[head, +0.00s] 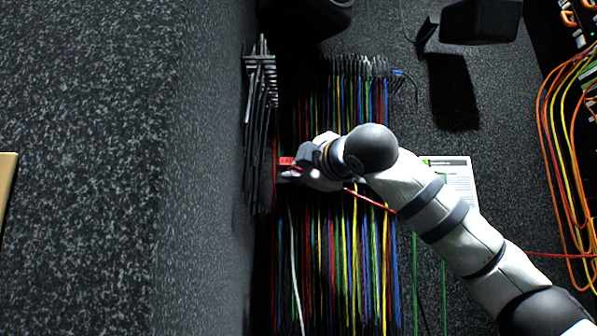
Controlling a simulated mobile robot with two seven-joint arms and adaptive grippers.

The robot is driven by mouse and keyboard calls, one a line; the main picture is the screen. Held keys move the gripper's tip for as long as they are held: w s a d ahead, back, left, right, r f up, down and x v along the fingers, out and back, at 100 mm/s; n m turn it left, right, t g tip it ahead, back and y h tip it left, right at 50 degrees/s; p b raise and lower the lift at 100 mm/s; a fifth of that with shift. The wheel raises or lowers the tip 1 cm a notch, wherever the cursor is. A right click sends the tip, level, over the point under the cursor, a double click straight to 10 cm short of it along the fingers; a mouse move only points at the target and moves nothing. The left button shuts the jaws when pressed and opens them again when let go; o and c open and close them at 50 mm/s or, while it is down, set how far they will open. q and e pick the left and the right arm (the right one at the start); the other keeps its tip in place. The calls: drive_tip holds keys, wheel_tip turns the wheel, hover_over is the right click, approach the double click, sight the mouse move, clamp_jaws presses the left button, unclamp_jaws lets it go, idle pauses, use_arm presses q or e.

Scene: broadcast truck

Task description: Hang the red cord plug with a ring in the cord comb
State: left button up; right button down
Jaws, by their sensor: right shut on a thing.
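My right gripper (287,174) reaches in from the lower right, over the hanging cords, and is shut. A small red piece (287,160) shows at its fingertips; this looks like the red plug, but its ring cannot be made out. A red cord (372,201) runs from under my gripper, passes behind my arm and comes out at the right. The cord comb (358,66) is a row of dark prongs at the top of the dense colored cords. A second set of dark prongs (260,66) stands at the left wall. My left gripper is not in view.
Many colored cords (345,255) hang close together below my gripper. A white printed sheet (455,175) lies behind my arm. Orange and yellow cables (550,110) loop at the right by a rack. A dark speckled wall (215,150) stands close on the left.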

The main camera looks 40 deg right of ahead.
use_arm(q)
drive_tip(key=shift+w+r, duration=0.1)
use_arm(e)
drive_tip(key=shift+d+r, duration=0.1)
drive_tip(key=shift+f, duration=0.25)
idle(0.4)
drive_tip(key=shift+c, duration=2)
unclamp_jaws()
drive_tip(key=shift+s, duration=0.1)
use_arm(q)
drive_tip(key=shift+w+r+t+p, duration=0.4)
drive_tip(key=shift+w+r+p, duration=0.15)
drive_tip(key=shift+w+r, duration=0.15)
use_arm(e)
drive_tip(key=s+a, duration=0.5)
drive_tip(key=s, duration=0.1)
